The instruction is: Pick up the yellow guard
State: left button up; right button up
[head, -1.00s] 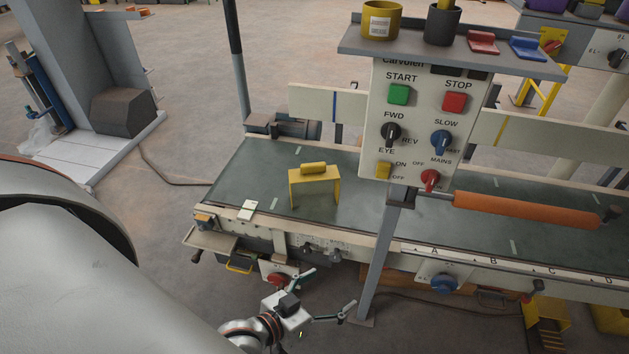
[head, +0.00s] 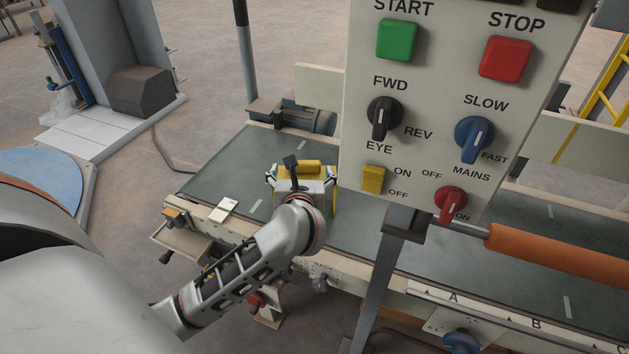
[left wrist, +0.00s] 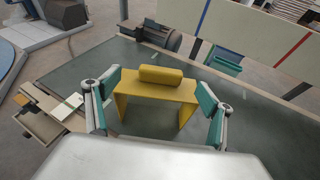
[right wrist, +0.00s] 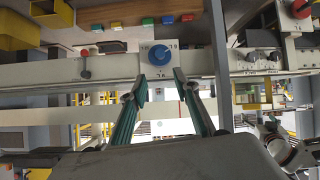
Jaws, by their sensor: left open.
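The yellow guard (left wrist: 158,88) is a bridge shape with a thick yellow grip bar on top. It stands upright on the dark green belt (left wrist: 75,72). In the head view, the guard (head: 313,164) is partly hidden behind my left gripper (head: 301,177). In the left wrist view, my left gripper (left wrist: 160,86) is open, with one teal-padded finger on each side of the guard. Whether either finger touches it I cannot tell. My right gripper (right wrist: 158,84) shows only in the right wrist view, open and empty, with a blue knob seen beyond its fingertips.
The control panel (head: 435,100) stands close to the right of the guard, on a grey post (head: 382,280). An orange roller (head: 560,258) crosses the belt at the right. A pale card (head: 224,209) lies near the belt's left front corner. The belt between is clear.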

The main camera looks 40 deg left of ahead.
aim_at(304, 169)
pick_arm(q)
jog(key=shift+w+f+g+h, duration=0.3)
jog(key=shift+w+f+h, duration=0.1)
jog(key=shift+f, duration=0.35)
jog(key=shift+b+x, duration=0.35)
jog(key=shift+x, duration=0.6)
jog(key=shift+w+a+f, duration=0.1)
jog(key=shift+w+a, duration=0.1)
jog(key=shift+a, duration=0.05)
jog(key=b+x, duration=0.1)
jog(key=x, duration=0.2)
jog(key=shift+w+a+f+b, duration=0.2)
jog(key=shift+a+f+b, duration=0.05)
jog(key=shift+f+b, duration=0.1)
jog(key=shift+w+a, duration=0.2)
jog(key=shift+w, duration=0.1)
jog(key=shift+r, duration=0.15)
pick_arm(e)
jog(key=shift+w+a+r+y, duration=0.15)
jog(key=shift+w+a+r, duration=0.15)
jog(key=shift+a, duration=0.3)
jog(key=shift+w+a+r+y, duration=0.15)
jog(key=shift+a+r, duration=0.1)
jog(key=shift+a, duration=0.3)
